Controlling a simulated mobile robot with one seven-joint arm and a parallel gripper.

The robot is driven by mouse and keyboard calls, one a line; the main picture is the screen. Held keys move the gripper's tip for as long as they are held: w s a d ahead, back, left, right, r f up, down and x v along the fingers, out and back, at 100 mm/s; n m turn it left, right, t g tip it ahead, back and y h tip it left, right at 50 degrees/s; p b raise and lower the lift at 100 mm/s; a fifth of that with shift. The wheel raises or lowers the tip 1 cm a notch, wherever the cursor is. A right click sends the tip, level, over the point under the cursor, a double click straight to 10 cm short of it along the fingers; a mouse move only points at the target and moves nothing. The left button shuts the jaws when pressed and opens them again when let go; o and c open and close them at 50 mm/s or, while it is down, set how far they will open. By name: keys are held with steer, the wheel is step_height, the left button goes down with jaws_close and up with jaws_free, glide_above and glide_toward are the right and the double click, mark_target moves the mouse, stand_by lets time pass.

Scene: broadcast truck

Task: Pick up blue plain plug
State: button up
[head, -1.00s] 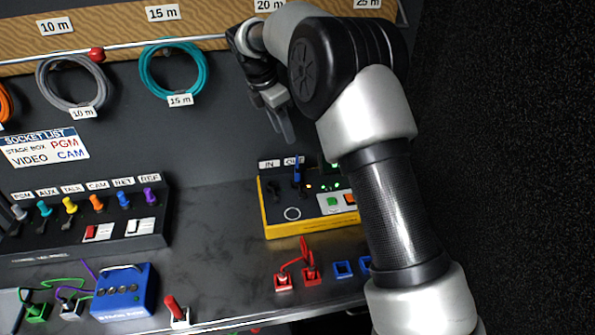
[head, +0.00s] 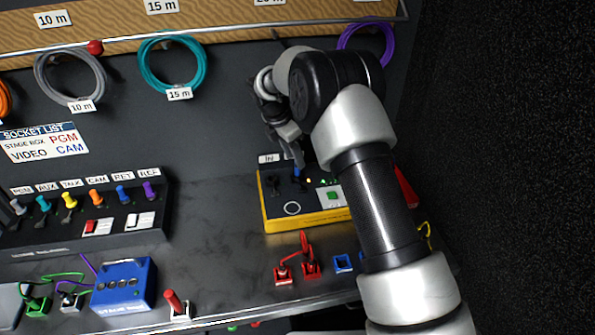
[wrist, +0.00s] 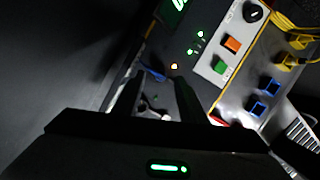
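A blue plug stands in the yellow-edged box (head: 312,225) near its OUT label in the earlier head view. Now only a sliver of the blue plug (head: 296,172) shows in the head view, beside my gripper (head: 299,165). In the wrist view, a small blue part (wrist: 154,74), apparently this plug, lies just beyond and between my fingertips. My gripper (wrist: 153,82) is open, with a dark gap between its fingers, and points down at the box. Whether the fingers touch the plug cannot be told.
The box has lit lamps, an orange button (wrist: 232,45) and a green button (wrist: 219,67). Blue sockets (wrist: 256,108) and red plugs (head: 311,270) sit in front of it. A panel with coloured plugs (head: 96,198) and a blue stage box (head: 124,284) stand left. Cable coils hang behind.

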mark_target(298, 170)
steer(key=x, duration=0.4)
steer(key=shift+d+f, duration=0.1)
steer(key=shift+f, duration=0.15)
jaws_close()
